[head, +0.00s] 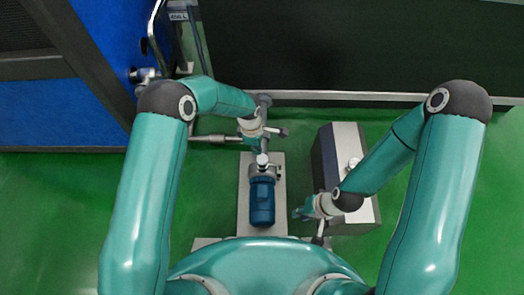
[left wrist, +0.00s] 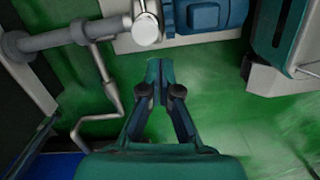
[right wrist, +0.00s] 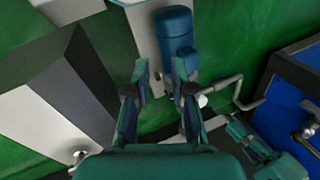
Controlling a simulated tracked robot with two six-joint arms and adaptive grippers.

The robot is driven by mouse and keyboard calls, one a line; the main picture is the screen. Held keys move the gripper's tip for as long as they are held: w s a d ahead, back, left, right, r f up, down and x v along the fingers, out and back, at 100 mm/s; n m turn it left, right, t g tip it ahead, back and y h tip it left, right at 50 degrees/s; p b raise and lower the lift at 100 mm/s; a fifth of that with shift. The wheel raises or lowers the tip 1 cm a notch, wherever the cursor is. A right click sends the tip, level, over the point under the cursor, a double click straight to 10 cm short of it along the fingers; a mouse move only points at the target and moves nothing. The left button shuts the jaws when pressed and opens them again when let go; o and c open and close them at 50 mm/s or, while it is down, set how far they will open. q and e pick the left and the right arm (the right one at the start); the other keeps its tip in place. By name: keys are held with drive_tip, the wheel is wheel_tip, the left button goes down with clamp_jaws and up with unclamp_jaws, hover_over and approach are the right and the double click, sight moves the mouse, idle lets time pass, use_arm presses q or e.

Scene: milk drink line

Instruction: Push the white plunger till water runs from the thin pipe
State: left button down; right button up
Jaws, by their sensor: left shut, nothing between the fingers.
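A white round cap, which looks like the plunger (left wrist: 146,32), shows at the top of the left wrist view, at the end of the thick grey pipe. It also shows by the blue motor in the head view (head: 262,159). A thin bent pipe (left wrist: 109,95) hangs from the grey pipe, left of my left gripper (left wrist: 160,64). My left gripper is shut and empty, its tips apart from the cap in the picture. My right gripper (right wrist: 161,66) is open and empty, beside the grey box and blue motor. I see no water at the thin pipe.
The blue motor (head: 262,203) lies on a pale base plate (head: 244,222). A grey box (head: 343,140) with a white top stands to its right. A blue cabinet (head: 60,110) stands at the left. Green floor (head: 212,215) is clear left of the plate.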

clamp_jaws()
use_arm(q)
drive_tip(key=s+a+m+h, duration=0.1)
drive_tip(key=s+a+m, duration=0.2)
drive_tip(key=s, duration=0.4)
drive_tip(key=s+a+m+h, duration=0.1)
drive_tip(key=s+a+m, duration=0.3)
drive_tip(key=s+m, duration=0.2)
drive_tip(key=s+a+m+t, duration=0.1)
drive_tip(key=s+a+m, duration=0.3)
drive_tip(key=s, duration=0.5)
drive_tip(key=shift+f+m+h, duration=0.3)
drive_tip(key=shift+f+h, duration=0.05)
drive_tip(key=shift+h, duration=0.05)
drive_tip(key=shift+s, duration=0.15)
use_arm(e)
drive_tip(key=shift+s, duration=0.1)
